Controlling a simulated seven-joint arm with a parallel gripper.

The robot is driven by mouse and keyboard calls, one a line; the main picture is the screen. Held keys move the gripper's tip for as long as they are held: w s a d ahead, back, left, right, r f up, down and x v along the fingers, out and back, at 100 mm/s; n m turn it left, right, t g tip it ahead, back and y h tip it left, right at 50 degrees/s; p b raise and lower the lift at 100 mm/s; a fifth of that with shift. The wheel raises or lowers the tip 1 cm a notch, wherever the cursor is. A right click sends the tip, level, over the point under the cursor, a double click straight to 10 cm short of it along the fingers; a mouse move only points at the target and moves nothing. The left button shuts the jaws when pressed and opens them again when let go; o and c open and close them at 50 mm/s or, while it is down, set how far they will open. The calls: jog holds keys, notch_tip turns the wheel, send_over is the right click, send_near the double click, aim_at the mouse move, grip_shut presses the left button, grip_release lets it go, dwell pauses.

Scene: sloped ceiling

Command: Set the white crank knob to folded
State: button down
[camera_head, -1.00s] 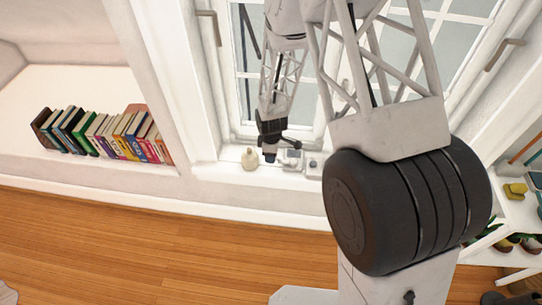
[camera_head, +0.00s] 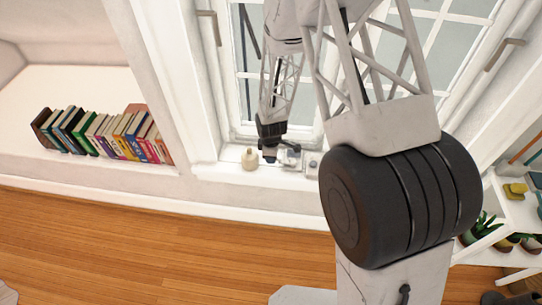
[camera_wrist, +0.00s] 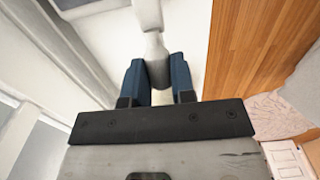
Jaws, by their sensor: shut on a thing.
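The white crank knob (camera_wrist: 155,68) is in the wrist view, between the two blue fingers of my gripper (camera_wrist: 157,82), with a pale arm running up from it to the top edge. My gripper is shut on the knob. In the head view my gripper (camera_head: 269,156) is small and low over the window sill, at the foot of the window. There the knob cannot be told apart from the gripper and the small grey parts (camera_head: 291,157) beside it.
Books (camera_head: 105,133) line a ledge at left. Plants (camera_head: 482,230) stand on shelves at right.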

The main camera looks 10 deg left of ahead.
jog(key=shift+s+a+f+h, duration=0.1)
jog(key=shift+a+f+h, duration=0.1)
jog(key=shift+h, duration=0.3)
jog(key=shift+f+h, duration=0.1)
jog(key=shift+h, duration=0.2)
jog(key=shift+f+h, duration=0.2)
jog(key=shift+h, duration=0.6)
jog(key=c, duration=1)
grip_release()
jog(key=shift+o, duration=0.2)
jog(key=shift+r, duration=0.1)
jog(key=v, duration=0.7)
jog(key=shift+r, duration=0.35)
jog(key=shift+a, duration=0.1)
